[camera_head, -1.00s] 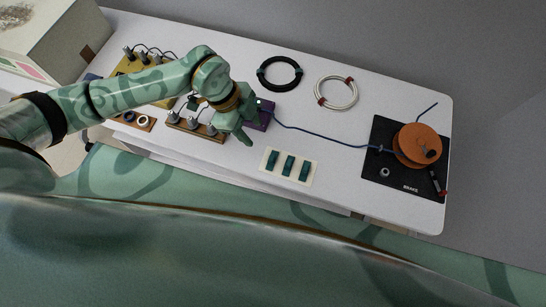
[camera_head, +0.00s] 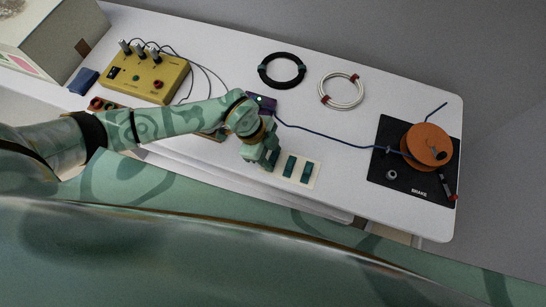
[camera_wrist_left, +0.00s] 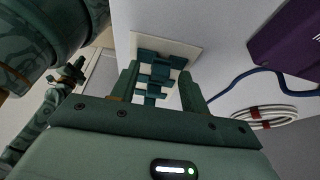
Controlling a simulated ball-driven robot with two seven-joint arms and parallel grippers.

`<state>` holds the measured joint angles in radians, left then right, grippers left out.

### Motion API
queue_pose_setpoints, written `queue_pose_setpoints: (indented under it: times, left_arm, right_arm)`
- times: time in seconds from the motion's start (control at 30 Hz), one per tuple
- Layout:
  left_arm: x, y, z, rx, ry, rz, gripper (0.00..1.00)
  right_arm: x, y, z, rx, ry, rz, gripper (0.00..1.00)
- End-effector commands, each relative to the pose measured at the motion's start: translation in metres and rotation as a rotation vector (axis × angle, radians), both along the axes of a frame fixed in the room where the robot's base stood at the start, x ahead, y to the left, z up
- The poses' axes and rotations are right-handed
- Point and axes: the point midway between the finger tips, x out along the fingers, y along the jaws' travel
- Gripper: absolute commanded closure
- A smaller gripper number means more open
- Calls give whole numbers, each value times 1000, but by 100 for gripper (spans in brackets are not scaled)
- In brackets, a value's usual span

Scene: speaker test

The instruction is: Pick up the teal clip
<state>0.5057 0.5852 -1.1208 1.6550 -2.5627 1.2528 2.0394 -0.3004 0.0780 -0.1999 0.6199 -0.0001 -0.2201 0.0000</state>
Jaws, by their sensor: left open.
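A pale card (camera_head: 298,177) lies near the table's front edge with teal clips in a row. The middle teal clip (camera_head: 289,165) and right teal clip (camera_head: 306,170) show in the head view; my gripper covers the card's left end. My left gripper (camera_head: 263,162) is over that end, pointing down. In the left wrist view its open fingers (camera_wrist_left: 158,92) stand either side of the teal clips (camera_wrist_left: 162,70), which appear beyond the fingertips on the card. I see no clip held. Patterned arm links at that view's left end in a small dark part, seemingly my right gripper (camera_wrist_left: 71,74).
A purple box (camera_head: 264,101) sits just behind my left gripper, with a blue cable (camera_head: 325,138) running to an orange reel (camera_head: 427,144) on a black base (camera_head: 398,188). Black (camera_head: 281,71) and white (camera_head: 340,90) cable coils lie behind. A yellow box (camera_head: 150,78) stands left.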

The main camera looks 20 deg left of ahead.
Motion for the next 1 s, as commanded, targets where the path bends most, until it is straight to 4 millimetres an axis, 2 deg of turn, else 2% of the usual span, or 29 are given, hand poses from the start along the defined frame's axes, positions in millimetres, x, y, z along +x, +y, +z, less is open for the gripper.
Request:
queue_pose_setpoints:
  times: [0.07,0.2,0.23,0.67,0.77,0.87,1.0]
  left_arm:
    - [0,0,1,0,-1,0,55]
    - [0,0,1,0,-1,0,94]
    - [0,0,1,0,0,0,96]
    - [0,1,6,0,-1,0,96]
    - [1,1,17,1,-2,1,96]
    - [1,1,35,0,-4,1,96]
    - [-26,1,69,-1,-2,-1,96]
  right_arm:
    - [0,0,1,0,-1,0,100]
    - [0,0,1,0,-1,0,100]
    - [0,0,1,0,-1,0,100]
    - [1,0,3,0,-2,1,100]
    - [3,-1,9,-1,-6,1,100]
    - [5,-2,17,-2,-11,1,100]
    - [9,-2,36,-3,-20,1,100]
